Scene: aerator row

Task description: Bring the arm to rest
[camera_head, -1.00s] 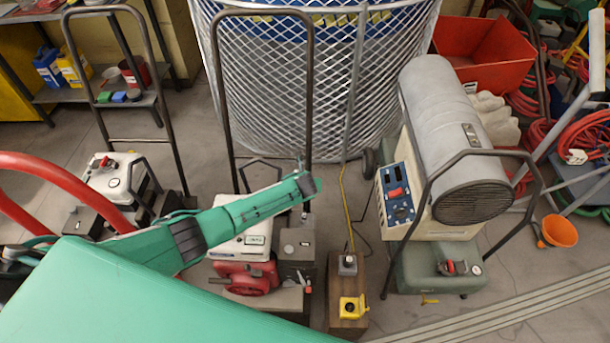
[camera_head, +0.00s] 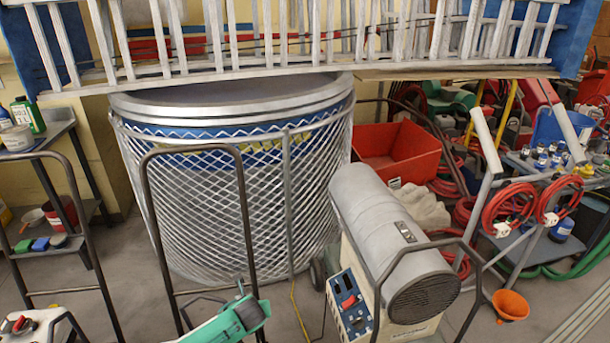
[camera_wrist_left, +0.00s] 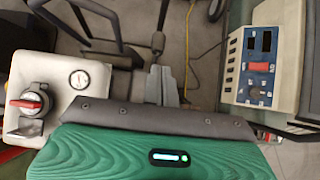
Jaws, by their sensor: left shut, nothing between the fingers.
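My left arm's green forearm end comes in at the bottom of the head view, with the left gripper (camera_head: 240,288) small at its tip, in front of a dark tube frame. In the left wrist view the gripper's grey fingers (camera_wrist_left: 162,84) are together with nothing between them, above the grey floor. The rest of the arm is below the head view's edge. My right gripper is not in view.
A grey cylindrical heater (camera_head: 395,235) with a blue control panel (camera_head: 350,303) stands right of the gripper. A large mesh-caged drum (camera_head: 230,190) stands behind. In the wrist view, a pale box with a red switch (camera_wrist_left: 30,105) is at left.

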